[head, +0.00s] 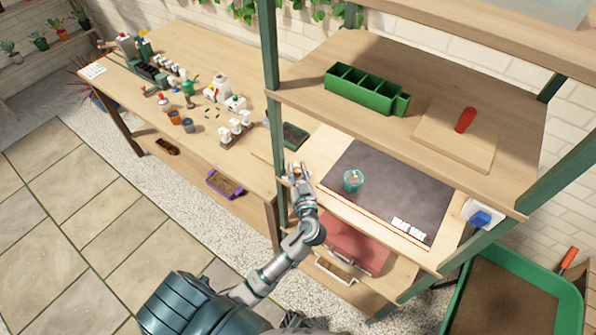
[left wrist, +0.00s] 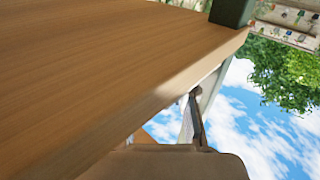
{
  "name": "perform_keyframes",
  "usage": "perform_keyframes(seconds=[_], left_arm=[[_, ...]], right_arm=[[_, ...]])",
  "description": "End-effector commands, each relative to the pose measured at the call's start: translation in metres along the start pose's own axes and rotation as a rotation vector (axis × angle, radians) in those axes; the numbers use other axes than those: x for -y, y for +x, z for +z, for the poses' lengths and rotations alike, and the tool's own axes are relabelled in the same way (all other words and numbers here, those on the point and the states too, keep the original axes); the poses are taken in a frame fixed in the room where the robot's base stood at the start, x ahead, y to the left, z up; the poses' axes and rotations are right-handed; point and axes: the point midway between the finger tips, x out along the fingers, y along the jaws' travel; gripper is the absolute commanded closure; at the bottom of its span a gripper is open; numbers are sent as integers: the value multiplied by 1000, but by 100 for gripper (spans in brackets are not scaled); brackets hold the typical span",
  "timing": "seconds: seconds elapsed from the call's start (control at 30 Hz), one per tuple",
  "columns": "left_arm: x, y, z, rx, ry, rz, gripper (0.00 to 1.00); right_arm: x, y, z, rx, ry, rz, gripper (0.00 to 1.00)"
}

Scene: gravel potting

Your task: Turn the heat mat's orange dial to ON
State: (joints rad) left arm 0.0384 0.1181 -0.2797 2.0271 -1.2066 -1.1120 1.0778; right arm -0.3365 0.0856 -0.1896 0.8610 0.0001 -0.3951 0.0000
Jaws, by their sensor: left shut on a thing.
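The heat mat (head: 385,182) is a dark sheet with a light border and white lettering, lying on the middle shelf of the rack. My left gripper (head: 297,173) is at the shelf's left front, beside the mat's left end, and is shut on a small orange thing that looks like the dial. The fingers hide most of the dial, so its setting cannot be read. In the left wrist view a finger (left wrist: 196,118) shows beyond a wooden board edge, and the dial is not clear there. My right gripper is not in view.
A small teal pot (head: 353,181) stands on the mat. A green rack post (head: 273,110) rises just left of my gripper. The upper shelf (head: 300,98) overhangs behind, with a green divided tray (head: 362,91) on it. A red case (head: 350,243) lies below.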

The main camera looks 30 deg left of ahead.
Motion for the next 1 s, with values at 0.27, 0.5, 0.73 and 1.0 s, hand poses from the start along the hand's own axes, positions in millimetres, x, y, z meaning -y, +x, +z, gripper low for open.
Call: perform_keyframes(seconds=[0.27,0.5,0.73,1.0], left_arm=[[-1,0,-1,-1,-1,3,63],[0,-1,0,0,0,2,63],[-1,-29,1,4,-1,4,63],[-1,-88,2,5,0,3,63]], right_arm=[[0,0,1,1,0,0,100],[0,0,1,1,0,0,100],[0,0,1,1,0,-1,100],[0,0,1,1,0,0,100]])
